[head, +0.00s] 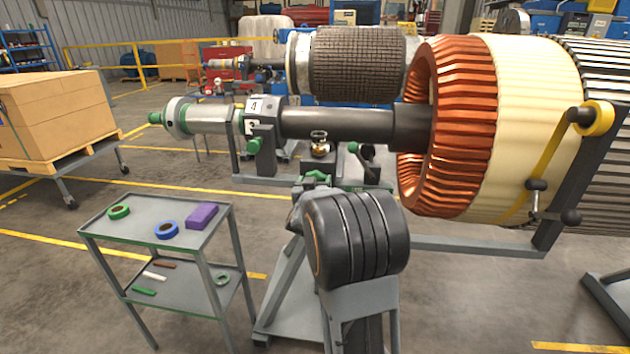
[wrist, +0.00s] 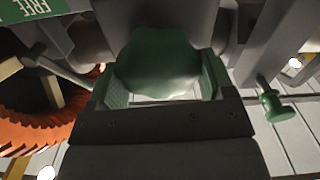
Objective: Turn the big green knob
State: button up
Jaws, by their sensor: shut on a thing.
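The big green knob (wrist: 160,58) fills the upper middle of the wrist view, a dark green lobed knob. My gripper (wrist: 157,84) is shut on it, with one green-padded finger on each side. In the head view my arm hides most of the place where my gripper is, and I cannot make out the gripped knob there.
A smaller green knob (wrist: 271,104) stands right of my gripper. The copper-wound rotor (head: 455,125) and its shaft (head: 340,122) lie across the stands. A grey trolley (head: 130,238) with tape rolls and a purple block stands left. Floor between trolley and pallet is clear.

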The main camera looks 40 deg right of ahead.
jog(key=shift+n, duration=0.6)
jog(key=o, duration=0.9)
jog(key=p+v, duration=0.1)
jog(key=v, duration=1.3)
jog(key=shift+w, duration=0.1)
